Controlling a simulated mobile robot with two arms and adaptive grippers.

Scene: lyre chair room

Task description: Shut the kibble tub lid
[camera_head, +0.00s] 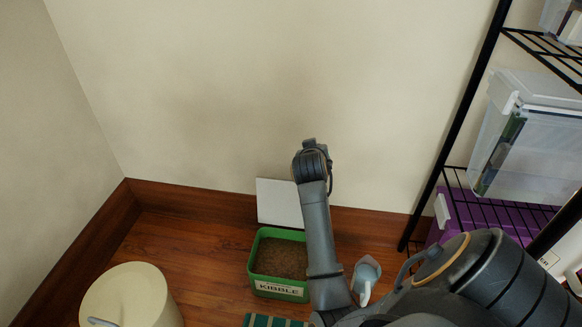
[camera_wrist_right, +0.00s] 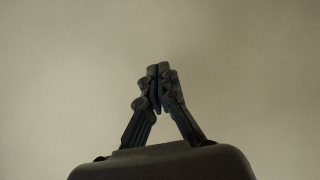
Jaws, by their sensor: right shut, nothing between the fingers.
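The green kibble tub (camera_head: 280,291) stands on the floor near the back wall in the head view, full of brown kibble (camera_head: 282,258). Its pale lid (camera_head: 277,203) stands raised at the tub's back edge, in front of the wall and baseboard, so the tub is open. My right arm passes in front of the right edge of the lid and beside the tub. My right gripper (camera_wrist_right: 158,88) is shut and empty in the wrist view, with only plain wall behind it. The tub does not show there. My left gripper is not in view.
A cream round bin (camera_head: 130,298) stands at the front left. A pale scoop or jug (camera_head: 366,277) is right of the tub. A green striped item (camera_head: 272,321) lies in front. A black rack (camera_head: 470,85) with a clear box (camera_head: 535,130) and a purple box (camera_head: 470,212) stands right.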

